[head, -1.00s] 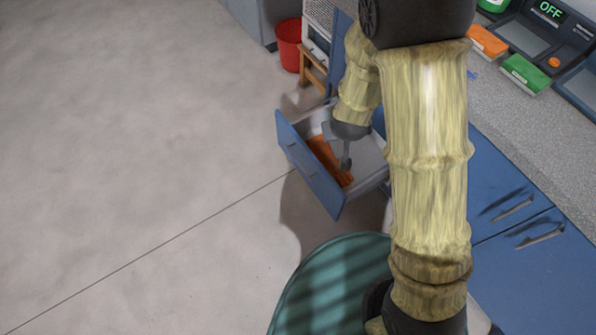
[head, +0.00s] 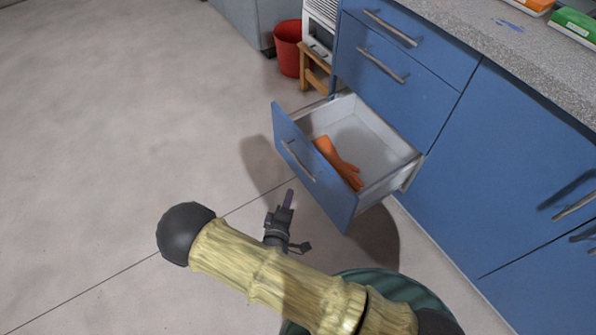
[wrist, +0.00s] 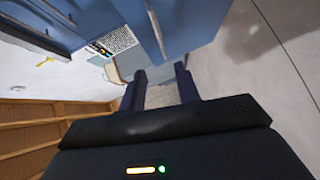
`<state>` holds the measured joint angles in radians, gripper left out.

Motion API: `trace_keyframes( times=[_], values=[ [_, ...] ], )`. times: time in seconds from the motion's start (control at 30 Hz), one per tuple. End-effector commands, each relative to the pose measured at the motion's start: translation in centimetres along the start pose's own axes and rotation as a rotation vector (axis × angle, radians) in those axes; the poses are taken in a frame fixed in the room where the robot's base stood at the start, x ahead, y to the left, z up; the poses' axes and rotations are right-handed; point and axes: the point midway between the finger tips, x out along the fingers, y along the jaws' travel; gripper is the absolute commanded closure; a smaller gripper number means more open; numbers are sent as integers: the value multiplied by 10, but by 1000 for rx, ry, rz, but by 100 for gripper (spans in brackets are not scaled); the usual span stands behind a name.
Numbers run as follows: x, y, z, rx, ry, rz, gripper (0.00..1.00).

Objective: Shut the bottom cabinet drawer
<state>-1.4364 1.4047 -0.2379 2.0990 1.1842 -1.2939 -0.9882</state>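The bottom cabinet drawer (head: 312,185) is pulled well out of the blue cabinet in the head view. Its blue front has a metal handle (head: 300,162), and its light grey inside lies open to view. An orange glove-like thing (head: 340,162) lies in it, behind the front. My gripper (head: 289,196) is outside the drawer, just in front of its front panel and apart from it as far as I can tell. In the wrist view the two dark fingers (wrist: 160,80) stand apart with nothing between them.
Two upper drawers (head: 385,65) are shut above the open one. Blue cabinet doors (head: 500,170) run to the right under a grey counter (head: 510,45). A red bucket (head: 288,48) and a wooden stool (head: 314,68) stand behind. The floor to the left is clear.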

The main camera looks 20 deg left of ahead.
Motion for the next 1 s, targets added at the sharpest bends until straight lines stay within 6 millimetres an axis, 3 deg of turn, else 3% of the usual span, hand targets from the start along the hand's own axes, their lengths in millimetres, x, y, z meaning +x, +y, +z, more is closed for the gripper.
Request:
trace_keyframes(
  times=[0.03, 0.53, 0.67, 1.0],
  values=[
    [-2, -8, 0, -17, 13, 17, 68],
    [4, -6, -1, -23, 16, 26, 68],
    [19, -7, -1, -22, 16, 27, 68],
    [78, -6, -2, -20, 15, 27, 68]
  ],
)
